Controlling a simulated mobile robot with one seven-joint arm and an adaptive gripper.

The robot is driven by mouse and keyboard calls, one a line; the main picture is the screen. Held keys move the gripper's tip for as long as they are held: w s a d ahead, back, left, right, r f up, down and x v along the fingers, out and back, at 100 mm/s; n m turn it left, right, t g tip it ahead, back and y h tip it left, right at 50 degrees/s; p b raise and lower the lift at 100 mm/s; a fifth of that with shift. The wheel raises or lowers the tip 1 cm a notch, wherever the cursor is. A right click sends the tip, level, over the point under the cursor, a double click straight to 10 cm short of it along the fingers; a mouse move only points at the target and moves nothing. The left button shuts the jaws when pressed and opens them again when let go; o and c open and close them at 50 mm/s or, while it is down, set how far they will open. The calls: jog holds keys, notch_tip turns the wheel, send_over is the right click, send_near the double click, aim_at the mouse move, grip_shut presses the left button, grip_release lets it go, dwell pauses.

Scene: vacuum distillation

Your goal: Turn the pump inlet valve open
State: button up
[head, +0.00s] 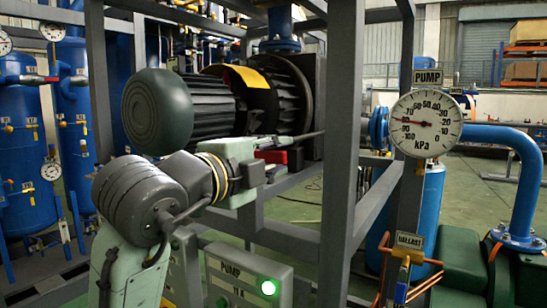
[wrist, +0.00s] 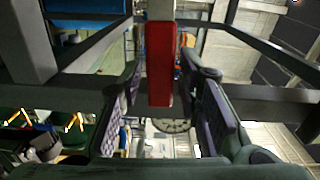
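A red bar-shaped handle (wrist: 160,64), which looks like the valve lever, stands upright in the picture between my fingers in the wrist view. A red piece (head: 272,157) also shows beside my gripper (head: 288,155) in the head view, in front of the pump's dark housing. In the wrist view my gripper (wrist: 163,85) is open. One dark finger is on each side of the red handle, with a visible gap on both sides. The valve body is hidden in the head view by my gripper and arm.
Grey frame posts (head: 342,150) and rails surround the pump motor (head: 185,108) close to my arm. A PUMP gauge (head: 427,123) stands right, above the BALLAST valve (head: 407,250). A PUMP control box (head: 245,280) with a lit green button is low in front.

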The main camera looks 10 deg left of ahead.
jog(key=shift+o, duration=0.5)
jog(key=v, duration=1.2)
